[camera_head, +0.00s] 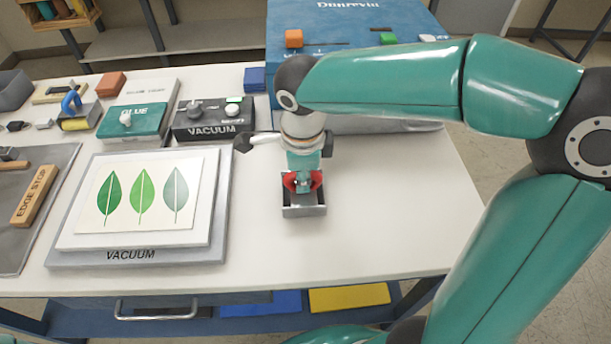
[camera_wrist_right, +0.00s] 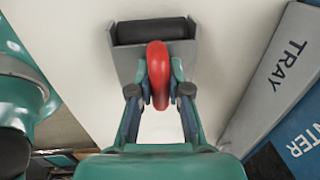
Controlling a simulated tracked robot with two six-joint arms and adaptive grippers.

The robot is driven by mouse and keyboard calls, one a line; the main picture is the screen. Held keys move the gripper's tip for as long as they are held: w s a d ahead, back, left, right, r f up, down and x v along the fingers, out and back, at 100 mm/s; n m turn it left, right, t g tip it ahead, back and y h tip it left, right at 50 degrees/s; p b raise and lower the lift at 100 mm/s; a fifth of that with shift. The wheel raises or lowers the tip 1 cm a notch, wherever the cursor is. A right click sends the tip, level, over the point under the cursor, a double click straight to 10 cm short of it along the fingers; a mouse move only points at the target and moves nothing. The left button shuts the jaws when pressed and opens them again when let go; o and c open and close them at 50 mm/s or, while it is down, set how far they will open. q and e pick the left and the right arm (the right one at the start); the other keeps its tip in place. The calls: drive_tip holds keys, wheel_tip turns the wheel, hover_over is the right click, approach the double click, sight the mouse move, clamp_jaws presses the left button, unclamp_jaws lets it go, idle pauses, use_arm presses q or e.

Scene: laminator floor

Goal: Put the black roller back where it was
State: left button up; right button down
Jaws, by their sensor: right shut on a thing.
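The black roller (camera_wrist_right: 153,31) lies across a grey open-topped holder (camera_wrist_right: 193,68), seen in the right wrist view. My left gripper is not in view.
A leaf print (camera_head: 141,198) lies on a vacuum board at the left. Behind it are a black vacuum box (camera_head: 213,119), a teal glue box (camera_head: 133,121) and a blue-handled tool (camera_head: 71,101). A blue machine (camera_head: 355,20) stands behind. The table right of the holder is clear.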

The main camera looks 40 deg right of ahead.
drive_tip(key=c, duration=1.1)
unclamp_jaws()
drive_tip(key=shift+s+f, duration=0.25)
drive_tip(key=shift+f, duration=0.3)
drive_tip(key=shift+w+r, duration=0.1)
drive_tip(key=shift+r, duration=0.05)
drive_tip(key=shift+r+p, duration=0.5)
drive_tip(key=shift+p, duration=0.05)
drive_tip(key=r, duration=0.4)
drive_tip(key=r+p, duration=0.1)
drive_tip(key=r, duration=0.3)
drive_tip(key=s+r, duration=0.1)
drive_tip(key=r, duration=0.3)
drive_tip(key=shift+a+r+p, duration=0.15)
drive_tip(key=shift+a+p, duration=0.2)
drive_tip(key=shift+a, duration=0.05)
drive_tip(key=shift+w, duration=0.1)
